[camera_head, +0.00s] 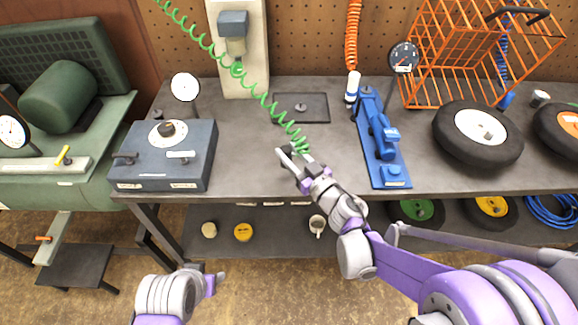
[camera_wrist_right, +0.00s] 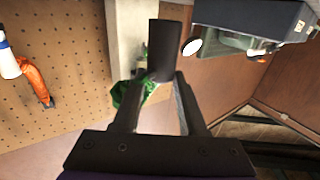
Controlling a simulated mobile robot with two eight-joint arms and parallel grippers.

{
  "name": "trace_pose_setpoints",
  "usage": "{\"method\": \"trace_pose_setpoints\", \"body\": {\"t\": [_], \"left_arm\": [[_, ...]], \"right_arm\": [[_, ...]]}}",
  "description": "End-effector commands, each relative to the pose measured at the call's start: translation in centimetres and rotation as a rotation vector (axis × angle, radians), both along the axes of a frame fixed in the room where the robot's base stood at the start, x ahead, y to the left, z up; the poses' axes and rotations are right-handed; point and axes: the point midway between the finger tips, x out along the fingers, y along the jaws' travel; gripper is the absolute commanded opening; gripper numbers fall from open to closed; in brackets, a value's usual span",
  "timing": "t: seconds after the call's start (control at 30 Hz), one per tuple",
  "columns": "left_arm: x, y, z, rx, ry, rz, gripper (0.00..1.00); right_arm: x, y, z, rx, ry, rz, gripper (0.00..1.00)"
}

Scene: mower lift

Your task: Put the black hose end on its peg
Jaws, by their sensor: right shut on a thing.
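My right gripper (camera_head: 292,158) is over the front middle of the workbench. In the right wrist view it is shut on the black hose end (camera_wrist_right: 165,48), a dark cylinder between its fingertips. The green coiled hose (camera_head: 262,97) runs down from upper left to this gripper; a bit of green (camera_wrist_right: 130,92) shows beside one finger. The hose end is hard to make out in the head view. A black square plate (camera_head: 315,101) with a small knob lies behind the gripper; I cannot tell whether this is the peg. My left gripper (camera_head: 215,282) is low, in front of the bench; its jaws are unclear.
A blue-grey box (camera_head: 190,165) with a gauge stands at the bench's left. A blue tool (camera_head: 378,140), an orange wire basket (camera_head: 450,55) and black wheels (camera_head: 450,130) are on the right. An orange coiled hose (camera_head: 353,35) hangs at the pegboard. The bench front middle (camera_head: 250,178) is clear.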

Motion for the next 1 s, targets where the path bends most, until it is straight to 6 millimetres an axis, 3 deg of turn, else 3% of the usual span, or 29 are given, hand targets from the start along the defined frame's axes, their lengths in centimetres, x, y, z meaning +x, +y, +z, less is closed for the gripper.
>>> {"method": "trace_pose_setpoints", "body": {"t": [0.4, 0.83, 0.87, 1.0], "left_arm": [[-0.1, 0.0, -0.9, 0.0, 0.003, 0.0, 0.5], [-0.1, 0.0, -1.4, 0.0, 0.004, 0.0, 0.5], [-0.1, 0.0, -1.4, 0.0, 0.004, 0.0, 0.5], [-0.1, 0.0, -1.3, 0.0, 0.004, 0.0, 0.5]], "right_arm": [[0.0, 0.0, -5.0, 0.0, 0.0, -0.001, 0.0], [0.0, 0.0, -5.6, 0.001, 0.001, -0.001, 0.0], [0.0, 0.0, -5.6, 0.0, 0.0, -0.002, 0.43], [0.0, 0.0, -5.5, 0.0, 0.0, -0.002, 0.68]]}}
